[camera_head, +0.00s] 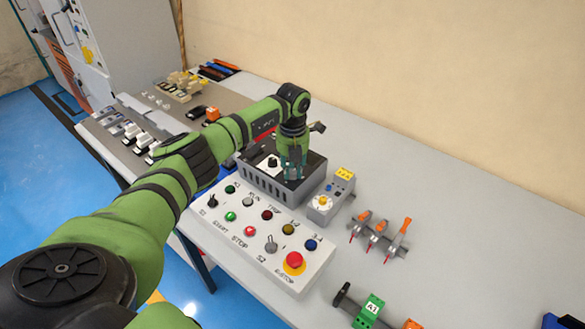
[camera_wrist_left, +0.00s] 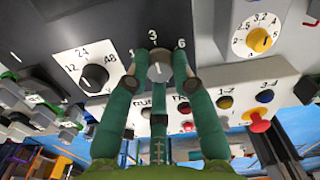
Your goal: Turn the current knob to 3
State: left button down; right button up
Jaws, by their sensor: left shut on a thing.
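The current knob (camera_wrist_left: 160,70) is a grey round knob on a dark panel, with the marks 1, 3 and 6 around its top in the left wrist view. A light line shows on its face, but I cannot tell for sure which mark it points to. My left gripper (camera_wrist_left: 160,60) is shut on this knob, with green fingers on both sides of it. In the head view my left gripper (camera_head: 292,172) reaches down onto the dark box (camera_head: 262,187), and its fingers hide the knob. My right gripper is in neither view.
A black knob (camera_wrist_left: 95,77) marked 12, 24 and 48 sits beside the gripper. A control panel (camera_head: 225,245) with buttons and a red emergency stop (camera_head: 293,262) lies in front. A small device with a yellow dial (camera_head: 323,202) and orange-handled clamps (camera_head: 380,232) stand to the right.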

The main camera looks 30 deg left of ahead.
aim_at(293, 171)
pick_arm(q)
jog(key=shift+w+r, duration=0.1)
jog(key=c, duration=1)
grip_release()
jog(key=shift+c, duration=0.2)
notch_tip(293, 171, up, 12)
